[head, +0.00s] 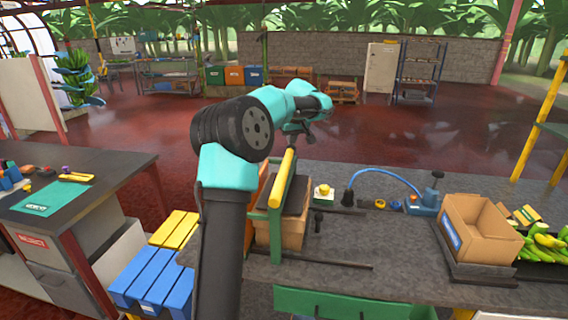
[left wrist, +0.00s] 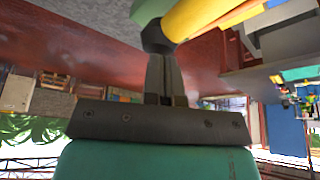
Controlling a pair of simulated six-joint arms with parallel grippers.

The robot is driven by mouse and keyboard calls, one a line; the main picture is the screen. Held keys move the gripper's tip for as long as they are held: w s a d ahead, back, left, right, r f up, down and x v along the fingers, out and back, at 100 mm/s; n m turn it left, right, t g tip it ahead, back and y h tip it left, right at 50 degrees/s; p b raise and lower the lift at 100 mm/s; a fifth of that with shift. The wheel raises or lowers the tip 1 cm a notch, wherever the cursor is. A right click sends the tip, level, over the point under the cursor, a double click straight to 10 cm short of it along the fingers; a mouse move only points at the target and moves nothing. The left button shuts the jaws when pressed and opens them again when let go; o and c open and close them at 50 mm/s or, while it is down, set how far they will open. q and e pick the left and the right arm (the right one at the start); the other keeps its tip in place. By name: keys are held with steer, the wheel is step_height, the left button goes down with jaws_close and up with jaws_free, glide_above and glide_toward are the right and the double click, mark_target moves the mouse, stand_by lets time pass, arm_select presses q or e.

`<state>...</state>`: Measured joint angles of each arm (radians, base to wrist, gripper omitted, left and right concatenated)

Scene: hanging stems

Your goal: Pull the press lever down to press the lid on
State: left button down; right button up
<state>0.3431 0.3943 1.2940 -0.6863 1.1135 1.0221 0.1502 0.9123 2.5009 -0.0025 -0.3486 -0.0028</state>
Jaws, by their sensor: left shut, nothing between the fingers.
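The press has a green frame (head: 275,238) and a yellow lever (head: 282,180), which slants away from me to a dark end knob. Under it stands a cardboard box (head: 294,232) with a dark top (head: 296,195); whether that top is a lid seated fully down I cannot tell. My left gripper (head: 297,133) is just above the lever's far end. In the left wrist view, its fingers (left wrist: 164,62) are shut and empty, their tips close to the knob (left wrist: 155,36) of the yellow lever (left wrist: 200,18). Contact is unclear. My right gripper is not in view.
On the grey bench (head: 400,245), an open cardboard carton (head: 480,232) stands right of the press, beside bananas (head: 545,245). A blue device with a hose (head: 390,174) and a small yellow-topped item (head: 323,191) stand behind. Blue slatted crates (head: 155,278) are at left.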

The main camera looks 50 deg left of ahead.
mark_target(291, 147)
arm_select(q)
steer(key=shift+f, duration=1.85)
stand_by(5.3)
steer(key=shift+r, duration=0.1)
steer(key=shift+r, duration=4)
